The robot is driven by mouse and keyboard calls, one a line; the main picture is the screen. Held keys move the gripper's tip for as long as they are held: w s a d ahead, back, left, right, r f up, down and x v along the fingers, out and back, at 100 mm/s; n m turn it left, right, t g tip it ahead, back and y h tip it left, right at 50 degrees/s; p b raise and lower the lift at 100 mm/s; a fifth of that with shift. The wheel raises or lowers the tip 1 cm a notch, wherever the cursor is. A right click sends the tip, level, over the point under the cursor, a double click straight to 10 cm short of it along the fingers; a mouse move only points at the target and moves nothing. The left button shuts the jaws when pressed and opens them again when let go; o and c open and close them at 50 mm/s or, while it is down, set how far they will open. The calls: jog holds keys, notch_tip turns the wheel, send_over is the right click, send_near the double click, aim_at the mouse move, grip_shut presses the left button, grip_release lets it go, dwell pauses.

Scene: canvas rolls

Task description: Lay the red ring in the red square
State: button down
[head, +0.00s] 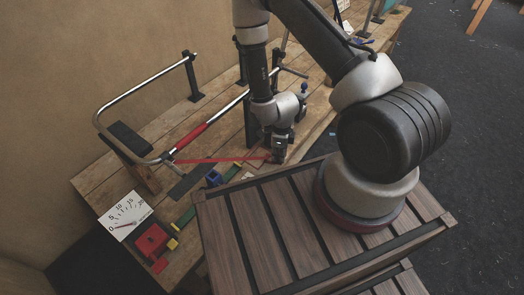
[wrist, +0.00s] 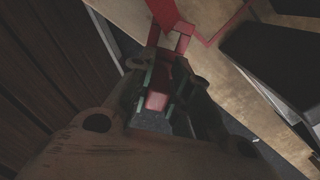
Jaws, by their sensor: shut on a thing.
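My gripper (head: 279,157) is low over the wooden bench near its front edge. In the wrist view my gripper (wrist: 160,92) is shut on a red piece (wrist: 157,101), which looks like part of the red ring. More red, with a squarish open frame (wrist: 184,32), shows just past the fingertips. I cannot tell whether it is all one piece or touches the bench. A thin red line (head: 222,160) runs along the bench left of my gripper and may be an edge of the red square. A red line also shows at the wrist view's top (wrist: 208,42).
A metal tube frame with a red grip (head: 192,137) stands on the bench beside my gripper. A dial card (head: 125,216), a red block (head: 151,239), a blue block (head: 214,178) and green and yellow pieces lie to the left. A slatted wooden surface (head: 262,220) is in front.

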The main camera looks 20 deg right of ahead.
jog(key=w+a, duration=0.1)
jog(key=w, duration=0.1)
jog(key=w+a, duration=0.3)
jog(key=w, duration=0.1)
jog(key=shift+w+a, duration=0.25)
jog(key=shift+w, duration=0.1)
jog(key=shift+f, duration=1.7)
jog(key=shift+f, duration=0.1)
jog(key=c, duration=1.3)
grip_release()
jog(key=shift+c, duration=0.2)
